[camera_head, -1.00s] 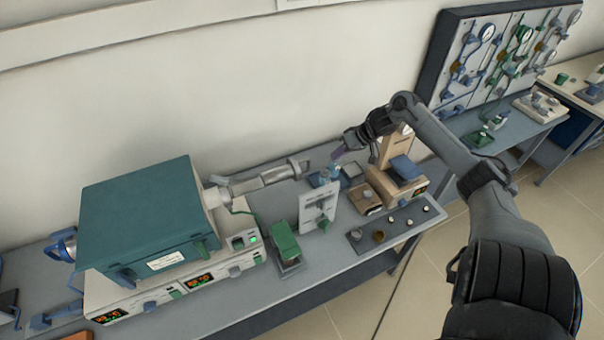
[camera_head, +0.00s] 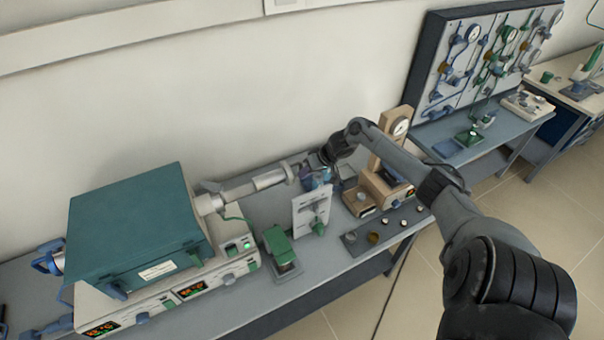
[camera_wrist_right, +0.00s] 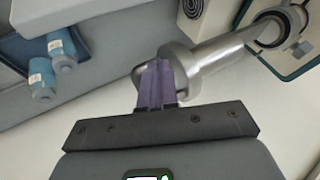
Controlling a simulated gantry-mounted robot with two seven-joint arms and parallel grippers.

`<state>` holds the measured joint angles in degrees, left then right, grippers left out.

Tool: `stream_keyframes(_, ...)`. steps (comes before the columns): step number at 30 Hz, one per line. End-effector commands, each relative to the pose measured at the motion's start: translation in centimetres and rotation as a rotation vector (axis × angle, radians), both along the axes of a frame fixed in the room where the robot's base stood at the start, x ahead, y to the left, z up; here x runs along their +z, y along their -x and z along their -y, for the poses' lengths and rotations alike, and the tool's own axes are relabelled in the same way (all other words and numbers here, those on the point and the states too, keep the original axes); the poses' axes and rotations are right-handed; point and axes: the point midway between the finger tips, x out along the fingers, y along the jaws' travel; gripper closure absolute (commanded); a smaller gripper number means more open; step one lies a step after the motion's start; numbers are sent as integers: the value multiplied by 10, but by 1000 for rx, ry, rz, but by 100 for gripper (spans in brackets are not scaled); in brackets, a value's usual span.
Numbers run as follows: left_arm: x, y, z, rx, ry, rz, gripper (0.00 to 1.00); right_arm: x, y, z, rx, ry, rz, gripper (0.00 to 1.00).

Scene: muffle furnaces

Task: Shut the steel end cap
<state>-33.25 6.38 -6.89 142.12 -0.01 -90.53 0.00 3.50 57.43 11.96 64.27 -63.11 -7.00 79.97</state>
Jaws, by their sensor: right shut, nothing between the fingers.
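The steel end cap (camera_head: 292,172) is at the right end of the metal tube (camera_head: 255,184) that comes out of the teal furnace (camera_head: 135,225). In the right wrist view the tube (camera_wrist_right: 222,50) runs to the upper right, and a rounded steel cap part (camera_wrist_right: 140,75) shows beside its flanged end. My right gripper (camera_head: 312,162) is at that end of the tube. In the wrist view its purple fingers (camera_wrist_right: 157,72) are together and empty, overlapping the flange and cap; contact is hard to tell. My left gripper is not in view.
Blue-capped bottles (camera_wrist_right: 62,55) stand in a blue holder close to the tube end. A white upright panel (camera_head: 311,210), a green-topped device (camera_head: 281,244) and a wooden gauge stand (camera_head: 392,150) stand nearby on the grey bench. The wall runs close behind.

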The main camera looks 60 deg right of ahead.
Motion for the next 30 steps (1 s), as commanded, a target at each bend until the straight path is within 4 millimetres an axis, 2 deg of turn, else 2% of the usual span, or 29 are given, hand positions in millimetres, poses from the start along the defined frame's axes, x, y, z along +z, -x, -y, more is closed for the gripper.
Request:
stream_keyframes(6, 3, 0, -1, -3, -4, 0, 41, 0, -7, -10, 0, 0, 0, 100)
stream_keyframes(22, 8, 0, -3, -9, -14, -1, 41, 2, -11, -16, 0, 0, 0, 100)
stream_keyframes(26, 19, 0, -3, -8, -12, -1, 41, 5, -22, -33, 2, -5, 2, 100)
stream_keyframes(30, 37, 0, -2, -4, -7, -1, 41, 7, -41, -61, 3, -6, 3, 100)
